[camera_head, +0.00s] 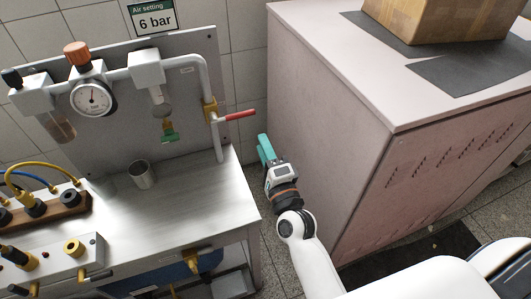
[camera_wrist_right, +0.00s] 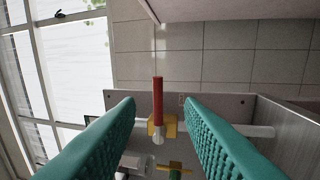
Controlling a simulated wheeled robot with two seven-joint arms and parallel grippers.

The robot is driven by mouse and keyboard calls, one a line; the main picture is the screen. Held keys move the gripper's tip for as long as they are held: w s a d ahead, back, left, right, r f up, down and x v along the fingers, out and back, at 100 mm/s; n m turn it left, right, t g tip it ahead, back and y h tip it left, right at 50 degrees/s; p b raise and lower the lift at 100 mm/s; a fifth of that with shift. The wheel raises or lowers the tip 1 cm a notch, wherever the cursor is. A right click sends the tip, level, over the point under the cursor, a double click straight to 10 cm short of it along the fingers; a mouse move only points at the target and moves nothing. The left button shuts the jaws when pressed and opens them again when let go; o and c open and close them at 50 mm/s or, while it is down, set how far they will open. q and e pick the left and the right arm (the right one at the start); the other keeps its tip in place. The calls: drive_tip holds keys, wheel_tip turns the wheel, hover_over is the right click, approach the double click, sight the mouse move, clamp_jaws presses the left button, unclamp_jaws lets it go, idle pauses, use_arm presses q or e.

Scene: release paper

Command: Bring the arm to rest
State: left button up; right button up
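My right arm (camera_head: 325,265) is white and reaches up from the bottom of the head view. My right gripper (camera_head: 265,148) has teal fingers and stands in the gap between the metal bench and the pink cabinet. In the wrist view the right gripper (camera_wrist_right: 159,106) is open, with its two ribbed fingers wide apart and nothing held. A red valve handle (camera_head: 241,115) sticks out to the right from the pipe, just up and left of the gripper. The red handle (camera_wrist_right: 158,98) also shows between the fingers in the wrist view, apparently beyond them. My left gripper is not in view.
The metal bench (camera_head: 195,195) carries a steel cup (camera_head: 142,174) and a panel with a gauge (camera_head: 93,98). The pink cabinet (camera_head: 325,120) stands close on the right, with a cardboard box (camera_head: 440,20) on top. Tiled floor shows in the narrow gap.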

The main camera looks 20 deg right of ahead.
drive_tip(key=shift+s, duration=0.35)
